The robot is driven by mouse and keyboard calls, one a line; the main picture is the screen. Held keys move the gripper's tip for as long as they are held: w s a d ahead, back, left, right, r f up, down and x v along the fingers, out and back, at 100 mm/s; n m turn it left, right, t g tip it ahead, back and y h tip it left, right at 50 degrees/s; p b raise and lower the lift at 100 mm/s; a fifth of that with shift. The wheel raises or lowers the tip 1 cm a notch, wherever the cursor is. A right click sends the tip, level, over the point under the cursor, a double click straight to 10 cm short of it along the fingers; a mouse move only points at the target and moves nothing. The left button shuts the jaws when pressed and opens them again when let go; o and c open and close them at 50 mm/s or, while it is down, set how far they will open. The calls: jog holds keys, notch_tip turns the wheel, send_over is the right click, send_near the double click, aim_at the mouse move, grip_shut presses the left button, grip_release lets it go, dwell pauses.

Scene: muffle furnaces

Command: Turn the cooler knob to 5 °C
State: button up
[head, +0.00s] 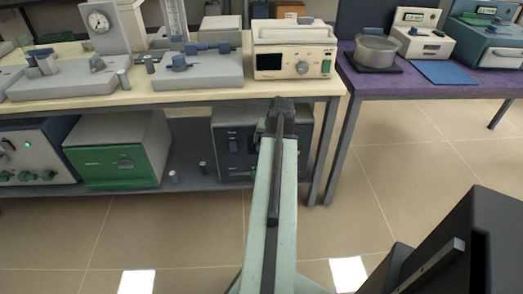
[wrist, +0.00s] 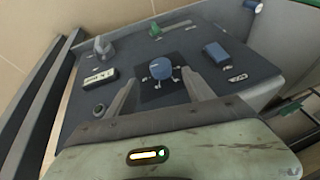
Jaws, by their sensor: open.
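In the wrist view a dark grey front panel fills the middle, with a round blue knob (wrist: 162,69) on a black square with small white marks around it. I cannot read the marks. My gripper (wrist: 161,80) is open, one finger on each side of the blue knob; whether they touch it I cannot tell. A white display (wrist: 100,77) sits left of the knob on the panel. In the head view a dark unit (head: 232,143) stands on the lower shelf, partly hidden behind my arm. My gripper's fingers are hidden there.
A green-fronted box (head: 112,165) stands left on the shelf. A purple table (head: 430,82) is at right. The tiled floor between is clear.

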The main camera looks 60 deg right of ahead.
jog(key=b+x, duration=0.6)
jog(key=x, duration=0.1)
jog(key=shift+f, duration=0.1)
grip_shut()
